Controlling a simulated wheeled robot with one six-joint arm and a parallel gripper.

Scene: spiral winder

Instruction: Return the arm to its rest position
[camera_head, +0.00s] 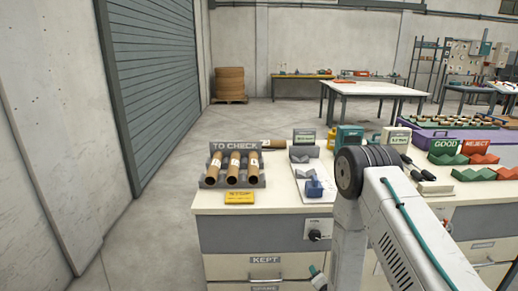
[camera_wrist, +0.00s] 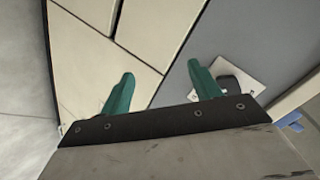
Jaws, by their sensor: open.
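My gripper (camera_wrist: 160,70) is open, with two green fingers apart and nothing between them in the wrist view. It hangs low in front of the cabinet's drawer fronts, not over the bench top. A green part of it (camera_head: 318,279) shows at the bottom of the head view, beside the lower drawers. My white arm (camera_head: 415,235) with its black joint covers part of the bench and drawers at right. In the wrist view, the dark knob on its pale plate (camera_wrist: 238,82) lies just beyond the right finger.
The bench (camera_head: 215,202) holds a "TO CHECK" rack (camera_head: 260,180) with three brown tubes, a yellow block (camera_head: 239,197), and a blue item (camera_head: 314,188). Green "GOOD" and red "REJECT" trays (camera_head: 484,159) stand at right. The knob (camera_head: 315,236) sticks out of the front. Floor at left is clear.

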